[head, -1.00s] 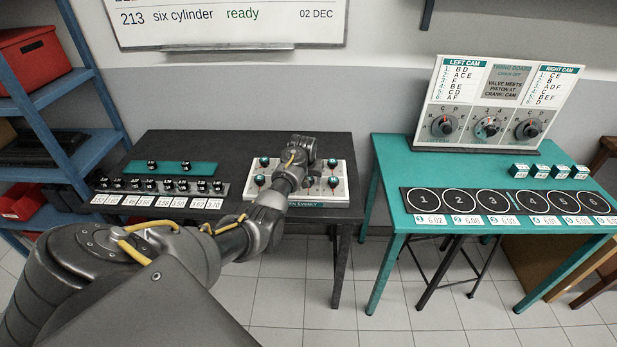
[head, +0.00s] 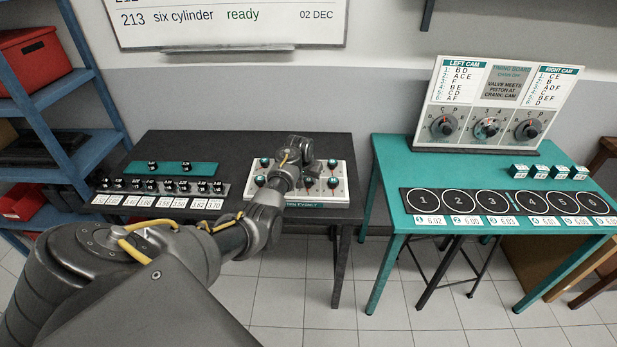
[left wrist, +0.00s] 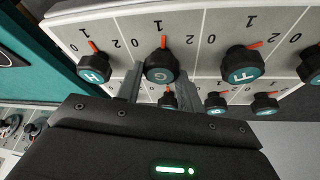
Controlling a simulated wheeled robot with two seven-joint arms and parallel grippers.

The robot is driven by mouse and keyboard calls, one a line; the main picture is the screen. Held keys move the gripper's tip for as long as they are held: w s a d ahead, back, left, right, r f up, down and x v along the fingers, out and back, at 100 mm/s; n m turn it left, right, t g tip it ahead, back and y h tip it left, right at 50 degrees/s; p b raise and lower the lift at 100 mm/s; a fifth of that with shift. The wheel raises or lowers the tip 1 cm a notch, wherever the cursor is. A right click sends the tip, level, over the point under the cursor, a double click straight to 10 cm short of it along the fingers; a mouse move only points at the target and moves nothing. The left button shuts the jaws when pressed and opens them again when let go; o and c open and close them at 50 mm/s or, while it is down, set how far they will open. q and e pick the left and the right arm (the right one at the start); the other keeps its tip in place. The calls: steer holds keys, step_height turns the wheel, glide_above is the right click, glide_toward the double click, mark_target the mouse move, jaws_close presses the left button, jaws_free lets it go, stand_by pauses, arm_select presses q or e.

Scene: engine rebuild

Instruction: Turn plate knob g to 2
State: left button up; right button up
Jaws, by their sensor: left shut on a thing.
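Plate knob g (left wrist: 160,68) is a black knob with a teal cap and an orange pointer, on the white plate (left wrist: 215,25). In the left wrist view its pointer aims straight up at the 1 mark. My left gripper (left wrist: 160,78) has a finger on each side of knob g and is shut on it. In the head view the plate (head: 343,196) lies on the dark table, and my left gripper (head: 305,152) hangs over it, hiding some knobs. My right gripper is not in view.
Knob h (left wrist: 93,68) and knob f (left wrist: 242,65) stand close on either side of the gripped knob. Left of the plate is a rack of black parts (head: 160,187). The teal table (head: 400,205) with the timing board (head: 500,95) stands to the right.

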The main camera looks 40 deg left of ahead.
arm_select(q)
steer(key=m+h, duration=0.1)
steer(key=m, duration=0.1)
steer(key=shift+m, duration=0.3)
steer(key=m+h, duration=0.1)
steer(key=m, duration=0.1)
steer(key=shift+a+m, duration=0.1)
steer(key=shift+m, duration=0.3)
steer(key=shift+f+m+h+b, duration=0.15)
steer(key=shift+m+h+b, duration=0.45)
steer(key=shift+m+b, duration=0.45)
steer(key=shift+m+g+h+b, duration=0.3)
steer(key=shift+m+h+b, duration=0.1)
steer(key=shift+m+b, duration=0.8)
steer(key=o, duration=1)
